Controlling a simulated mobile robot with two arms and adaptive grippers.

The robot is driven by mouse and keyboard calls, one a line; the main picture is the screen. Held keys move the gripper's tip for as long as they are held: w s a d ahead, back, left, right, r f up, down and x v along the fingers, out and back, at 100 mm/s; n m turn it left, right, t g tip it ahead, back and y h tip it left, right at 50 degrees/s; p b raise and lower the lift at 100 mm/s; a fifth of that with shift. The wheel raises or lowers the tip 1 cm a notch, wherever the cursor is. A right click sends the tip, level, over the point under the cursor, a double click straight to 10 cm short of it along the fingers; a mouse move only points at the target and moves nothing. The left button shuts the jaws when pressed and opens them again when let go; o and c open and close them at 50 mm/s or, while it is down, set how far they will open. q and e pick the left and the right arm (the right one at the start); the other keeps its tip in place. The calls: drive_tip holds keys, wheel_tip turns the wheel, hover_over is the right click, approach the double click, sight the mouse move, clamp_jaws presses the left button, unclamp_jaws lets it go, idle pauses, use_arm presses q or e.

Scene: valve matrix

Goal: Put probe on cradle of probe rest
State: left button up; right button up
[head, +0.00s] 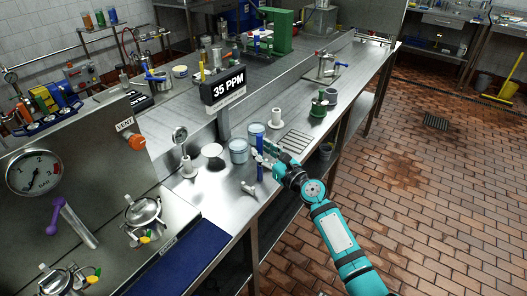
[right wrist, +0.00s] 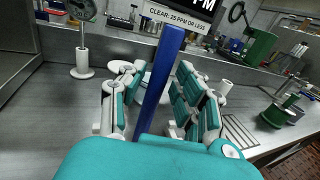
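The probe is a blue rod (head: 260,170), upright over the near edge of the steel bench. My right gripper (head: 262,158) has its fingers on both sides of the rod. A white post on a round base (head: 276,118) and another post with a round dial (head: 187,166) stand on the bench; I cannot tell which is the probe rest. My left gripper is out of view.
A small white fitting (head: 250,188) lies near the edge. A green fixture (head: 319,106) stands at right. The slotted bench area (head: 296,140) is clear.

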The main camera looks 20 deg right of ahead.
drive_tip(key=shift+o, duration=0.6)
drive_tip(key=shift+r, duration=0.1)
drive_tip(key=r+v, duration=0.1)
drive_tip(key=v, duration=1.1)
drive_tip(key=shift+p, duration=0.45)
drive_tip(key=shift+r, duration=0.1)
